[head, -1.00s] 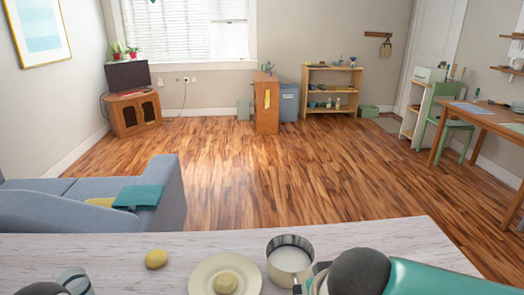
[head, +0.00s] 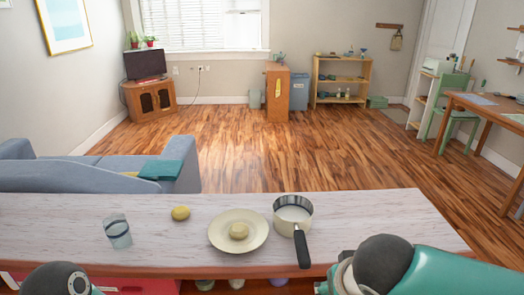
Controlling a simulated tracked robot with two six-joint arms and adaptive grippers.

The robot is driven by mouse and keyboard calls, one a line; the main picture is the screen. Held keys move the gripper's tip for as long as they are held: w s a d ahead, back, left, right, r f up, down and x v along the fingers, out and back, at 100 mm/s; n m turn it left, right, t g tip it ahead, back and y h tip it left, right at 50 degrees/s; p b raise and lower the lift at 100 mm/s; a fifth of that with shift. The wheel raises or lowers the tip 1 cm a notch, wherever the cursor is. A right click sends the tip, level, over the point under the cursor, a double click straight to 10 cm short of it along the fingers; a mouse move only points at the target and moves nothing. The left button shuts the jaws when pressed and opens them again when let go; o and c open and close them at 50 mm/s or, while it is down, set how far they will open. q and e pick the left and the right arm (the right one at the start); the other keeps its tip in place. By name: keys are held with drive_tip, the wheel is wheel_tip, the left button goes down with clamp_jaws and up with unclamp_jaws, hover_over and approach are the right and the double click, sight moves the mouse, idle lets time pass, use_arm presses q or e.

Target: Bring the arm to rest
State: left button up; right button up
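Both of my arms show only in part at the bottom of the head view. A dark rounded joint of my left arm is at the lower left corner, and a dark joint with a teal link of my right arm is at the lower right. Neither gripper's fingers are in the picture, so I cannot see whether they hold anything. A metal saucepan (head: 293,208) stands on the pale wooden counter (head: 375,215), its black handle pointing towards me. A cream plate (head: 217,238) left of it carries a round yellowish item (head: 239,231).
A yellow item (head: 180,213) and a clear glass (head: 118,233) stand on the counter's left part. Several things show partly below its near edge. The counter's right part looks clear. A blue sofa (head: 75,178) stands beyond it, with open floor (head: 300,160) behind.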

drive_tip(key=s+d+f+m+g+p, duration=0.1)
drive_tip(key=s+d+f+g+p, duration=0.15)
drive_tip(key=f, duration=0.45)
drive_tip(key=s+d+f+m+g+p, duration=0.1)
drive_tip(key=d+f+g+p, duration=0.1)
drive_tip(key=f+g, duration=0.35)
drive_tip(key=s+a+f+m+g+y+p, duration=0.15)
drive_tip(key=s+a+f+y+p, duration=0.3)
drive_tip(key=s+f, duration=0.85)
drive_tip(key=w+a+f+n+t, duration=0.1)
drive_tip(key=w+f+n+t, duration=0.1)
drive_tip(key=w, duration=0.4)
drive_tip(key=f+t, duration=0.1)
drive_tip(key=t, duration=0.1)
drive_tip(key=shift+a+f+t, duration=0.2)
drive_tip(key=shift+f+t, duration=0.05)
drive_tip(key=shift+t, duration=0.1)
drive_tip(key=shift+w, duration=0.1)
